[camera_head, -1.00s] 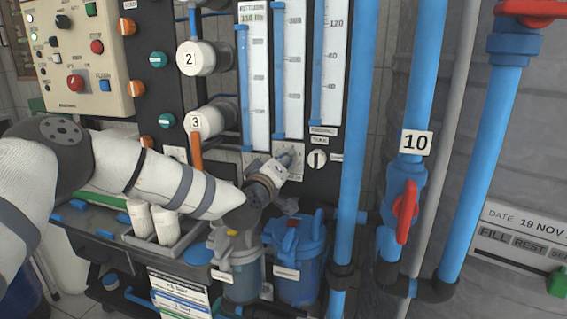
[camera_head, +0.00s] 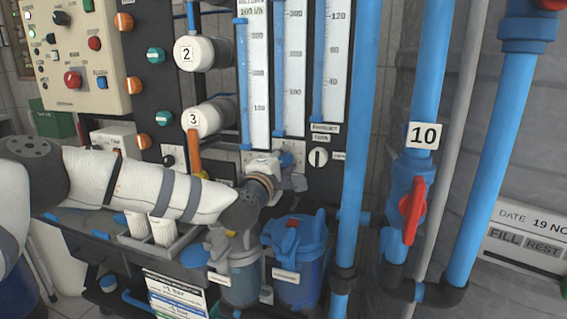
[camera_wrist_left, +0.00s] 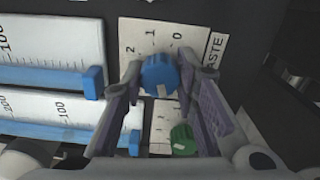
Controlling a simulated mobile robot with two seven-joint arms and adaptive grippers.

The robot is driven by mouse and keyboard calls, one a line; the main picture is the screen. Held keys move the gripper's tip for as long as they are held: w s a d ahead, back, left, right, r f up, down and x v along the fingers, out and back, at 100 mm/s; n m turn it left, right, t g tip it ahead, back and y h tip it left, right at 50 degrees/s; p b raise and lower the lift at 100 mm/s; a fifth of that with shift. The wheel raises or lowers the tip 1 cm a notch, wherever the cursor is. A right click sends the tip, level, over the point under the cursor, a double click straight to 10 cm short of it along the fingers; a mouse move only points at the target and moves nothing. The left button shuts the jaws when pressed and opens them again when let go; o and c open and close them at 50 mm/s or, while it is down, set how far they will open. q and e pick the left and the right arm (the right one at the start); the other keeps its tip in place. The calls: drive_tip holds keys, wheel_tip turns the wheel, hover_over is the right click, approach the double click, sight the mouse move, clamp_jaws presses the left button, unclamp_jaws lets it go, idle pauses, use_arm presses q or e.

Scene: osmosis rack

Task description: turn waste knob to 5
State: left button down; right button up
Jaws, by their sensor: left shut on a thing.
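The blue waste knob (camera_wrist_left: 159,76) sits on a white dial plate (camera_wrist_left: 150,32) in the left wrist view. The plate shows the numbers 2, 1 and 0 beside a label ending in "ASTE". The fingers of my left gripper (camera_wrist_left: 165,80) are shut on the knob, one on each side. A white mark shows on the knob's lower part; the number it points to is hidden. In the head view my left gripper (camera_head: 272,172) is at the panel below the flow meters and covers the knob.
A green knob (camera_wrist_left: 183,139) is close by, low between the fingers. A black-and-white switch (camera_head: 318,157) is right of the gripper. Blue filter housings (camera_head: 297,262) stand below. A blue pipe (camera_head: 358,130) runs upright to the right.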

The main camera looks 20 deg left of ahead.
use_arm(q)
drive_tip(key=shift+d+n, duration=0.1)
drive_tip(key=shift+n, duration=0.4)
drive_tip(key=c, duration=1.2)
unclamp_jaws()
drive_tip(key=shift+c, duration=0.2)
drive_tip(key=s, duration=1.2)
drive_tip(key=shift+a, duration=0.2)
